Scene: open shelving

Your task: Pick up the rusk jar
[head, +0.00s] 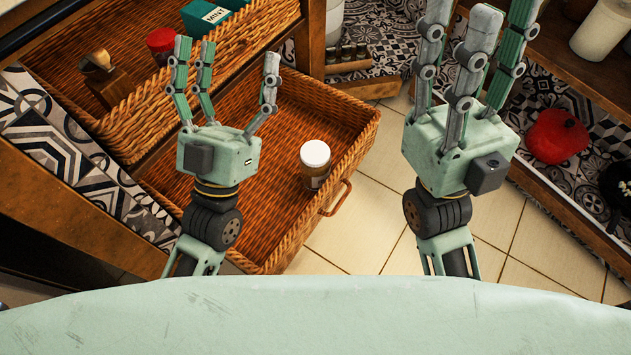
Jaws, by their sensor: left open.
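A small jar with a white lid (315,160) stands upright in the lower wicker basket (330,107), near its right wall; its label is too small to read. Another jar with a red lid (161,42) stands in the upper wicker basket (130,110), partly hidden. I cannot read which one is the rusk jar. My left gripper (228,58) is open and empty, its fingers pointing up the picture, left of the white-lidded jar and apart from it. My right gripper (482,14) has its fingers spread and empty, to the right; some fingertips leave the top edge.
A teal mint box (205,14) and a wooden item with a brass top (100,72) are in the upper basket. A red round object (557,136) sits on the patterned shelf at right. Tiled floor (360,235) lies clear between the shelf units.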

